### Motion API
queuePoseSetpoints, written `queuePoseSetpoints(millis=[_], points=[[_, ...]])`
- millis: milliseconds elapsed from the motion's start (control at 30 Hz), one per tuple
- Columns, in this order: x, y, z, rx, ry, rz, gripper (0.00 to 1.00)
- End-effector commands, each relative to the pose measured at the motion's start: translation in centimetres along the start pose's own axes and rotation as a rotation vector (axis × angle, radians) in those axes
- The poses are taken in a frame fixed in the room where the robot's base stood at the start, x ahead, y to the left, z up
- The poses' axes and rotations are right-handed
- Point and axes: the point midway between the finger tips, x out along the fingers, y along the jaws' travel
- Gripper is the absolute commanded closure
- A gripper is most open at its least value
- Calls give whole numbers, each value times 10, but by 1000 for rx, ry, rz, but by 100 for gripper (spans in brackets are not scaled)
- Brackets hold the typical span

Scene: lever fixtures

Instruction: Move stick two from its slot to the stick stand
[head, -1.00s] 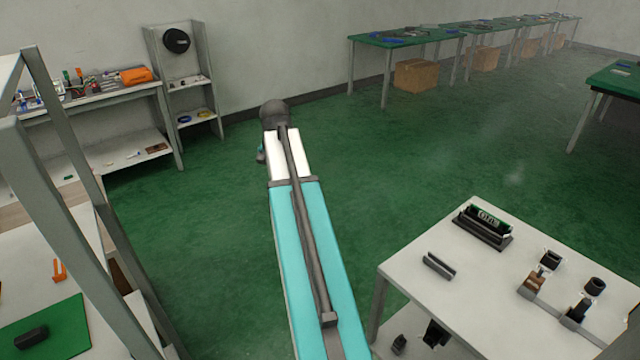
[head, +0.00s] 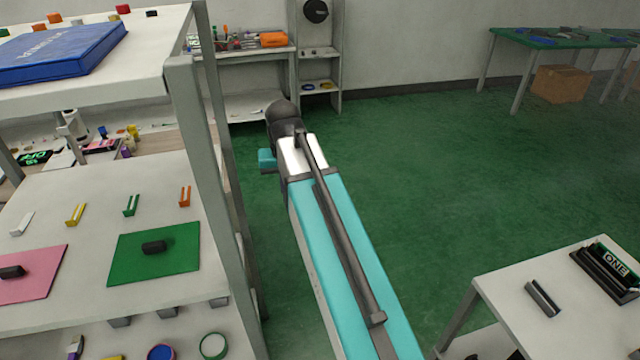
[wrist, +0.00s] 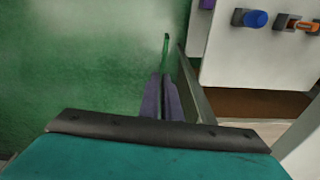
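In the wrist view my gripper (wrist: 164,90) has its two dark fingers close together on a thin green stick (wrist: 166,50), seen edge-on and jutting out past the fingertips. No label shows on it. In the head view my arm's far end hides the gripper. The black stick stand (head: 607,274) is on the white table at the lower right, and a green stick marked ONE (head: 615,264) stands in it. A small dark slot holder (head: 542,298) sits left of the stand and looks empty. My gripper is well away from both.
A grey-framed shelf (head: 190,130) stands close on the left, with a green mat (head: 180,262), a pink mat (head: 35,275) and small coloured clips. The white table (head: 505,290) is at the lower right. Open green floor lies between them.

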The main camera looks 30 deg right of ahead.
Motion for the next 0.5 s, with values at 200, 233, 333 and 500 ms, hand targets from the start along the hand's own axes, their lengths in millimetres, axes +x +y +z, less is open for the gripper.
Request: queuePoseSetpoints(millis=[200,233,333,500], points=[[0,-56,20,-205,0,-25,100],[0,-60,22,-224,0,-27,100],[0,-72,26,-271,1,-32,100],[0,-79,29,-298,0,-36,100]])
